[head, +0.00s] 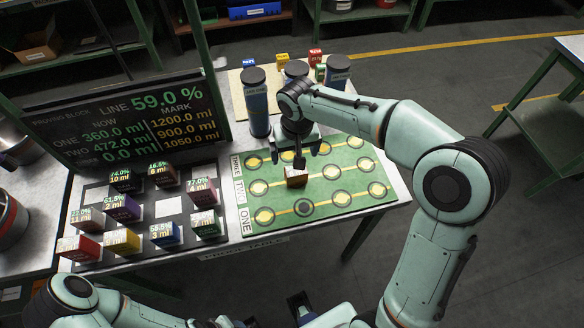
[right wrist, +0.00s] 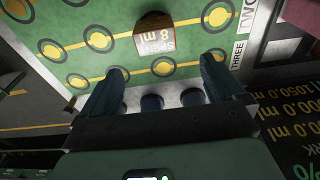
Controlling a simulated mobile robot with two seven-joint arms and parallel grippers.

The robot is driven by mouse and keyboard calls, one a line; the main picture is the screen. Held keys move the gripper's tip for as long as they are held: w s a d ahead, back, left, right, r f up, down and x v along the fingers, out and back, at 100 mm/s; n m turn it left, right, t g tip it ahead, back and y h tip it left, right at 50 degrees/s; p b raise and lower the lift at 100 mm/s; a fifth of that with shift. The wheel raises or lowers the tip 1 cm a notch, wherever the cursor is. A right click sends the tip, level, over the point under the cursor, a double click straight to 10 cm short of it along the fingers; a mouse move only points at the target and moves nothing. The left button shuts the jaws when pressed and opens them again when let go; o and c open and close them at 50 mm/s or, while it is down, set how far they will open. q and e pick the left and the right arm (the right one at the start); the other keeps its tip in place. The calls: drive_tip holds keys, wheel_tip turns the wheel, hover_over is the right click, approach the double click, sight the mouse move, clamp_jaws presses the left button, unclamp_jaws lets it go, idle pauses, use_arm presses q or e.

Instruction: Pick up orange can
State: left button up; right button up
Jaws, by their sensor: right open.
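A small orange-brown block-shaped can (head: 296,178) with a pale label sits on the green mat (head: 345,205). My right gripper (head: 293,152) is above the mat on the far side of the can. In the right wrist view the right gripper (right wrist: 160,72) has its two fingers wide apart with nothing between them. My left arm shows at the lower left, but its gripper is not clearly visible.
Several dark blue cylinders (head: 257,104) stand behind the mat. Several coloured labelled blocks (head: 121,242) sit on a dark rack at the left. A display board (head: 120,105) stands at the back left. Yellow circles mark the mat, which is mostly clear.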

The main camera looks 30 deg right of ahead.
sight(296, 173)
drive_tip(key=f, duration=1.1)
drive_tip(key=shift+d+b, duration=0.3)
drive_tip(key=shift+r, duration=0.1)
drive_tip(key=shift+c, duration=0.4)
drive_tip(key=c, duration=1)
drive_tip(key=shift+c, duration=0.6)
drive_tip(key=shift+r, duration=0.1)
